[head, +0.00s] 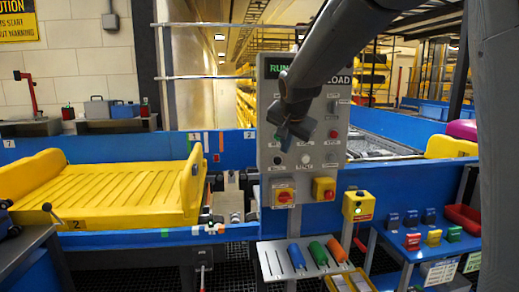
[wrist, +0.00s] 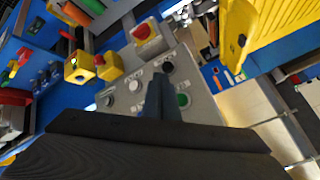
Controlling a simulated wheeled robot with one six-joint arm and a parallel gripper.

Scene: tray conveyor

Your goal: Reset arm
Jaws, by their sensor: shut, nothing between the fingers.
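My gripper (head: 285,139) is at the end of my dark arm, which reaches down from the top right in the head view. It is shut and empty, and it is in front of the grey control panel (head: 330,172). In the wrist view, my shut gripper (wrist: 161,82) points at the panel face (wrist: 205,100). Its tip appears close to a black button (wrist: 168,67), with a green button (wrist: 183,100) beside it. I cannot tell whether the tip touches the panel. My arm and gripper hide part of the panel and its lettering.
A yellow tray (head: 110,190) lies on the blue conveyor at the left. A yellow box (head: 358,206) is right of the panel. Below stands a rack with blue, green and orange handles (head: 315,252). A blue table (head: 425,240) with small coloured blocks is at the right.

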